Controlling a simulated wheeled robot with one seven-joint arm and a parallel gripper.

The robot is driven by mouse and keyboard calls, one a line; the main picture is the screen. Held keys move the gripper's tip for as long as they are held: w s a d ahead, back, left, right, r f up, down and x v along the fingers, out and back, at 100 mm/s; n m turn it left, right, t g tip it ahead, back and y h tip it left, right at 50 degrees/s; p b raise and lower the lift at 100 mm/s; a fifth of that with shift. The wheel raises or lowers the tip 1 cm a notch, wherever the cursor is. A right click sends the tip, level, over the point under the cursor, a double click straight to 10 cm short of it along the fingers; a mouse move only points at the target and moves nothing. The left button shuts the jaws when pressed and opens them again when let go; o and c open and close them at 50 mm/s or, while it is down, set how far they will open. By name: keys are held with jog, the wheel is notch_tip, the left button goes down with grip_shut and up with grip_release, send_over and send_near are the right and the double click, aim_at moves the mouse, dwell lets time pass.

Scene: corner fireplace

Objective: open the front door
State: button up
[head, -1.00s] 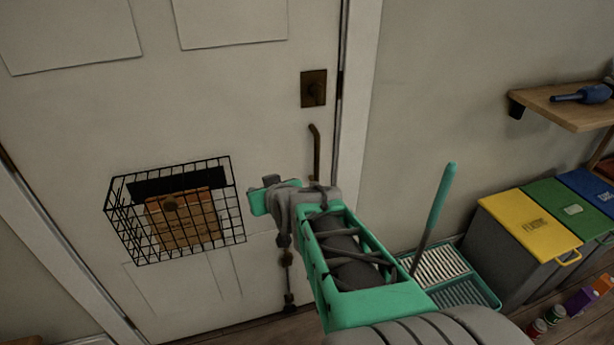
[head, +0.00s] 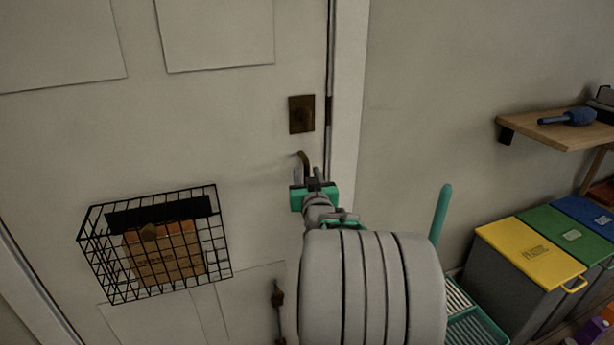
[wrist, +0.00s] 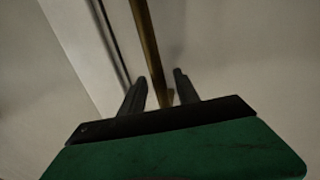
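The front door (head: 230,120) is pale and panelled, and it looks closed against its frame on the right. A dark brass plate (head: 302,114) sits near its right edge. Below the plate is a slim bronze pull handle (head: 303,157); my gripper and arm hide its lower part. My gripper (head: 312,180) is at the handle. In the wrist view the handle bar (wrist: 149,45) runs down between my two fingers (wrist: 161,88). The fingers are apart with gaps beside the bar, so they are around it but not clamped on it.
A wire basket (head: 222,240) holding a cardboard box hangs on the door at left. A bronze bolt (head: 278,297) is low on the door. At right are a teal-handled tool (head: 441,215), lidded bins (head: 530,250) and a wooden shelf (head: 550,133).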

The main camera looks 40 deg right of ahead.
grip_shut()
dwell(1.4)
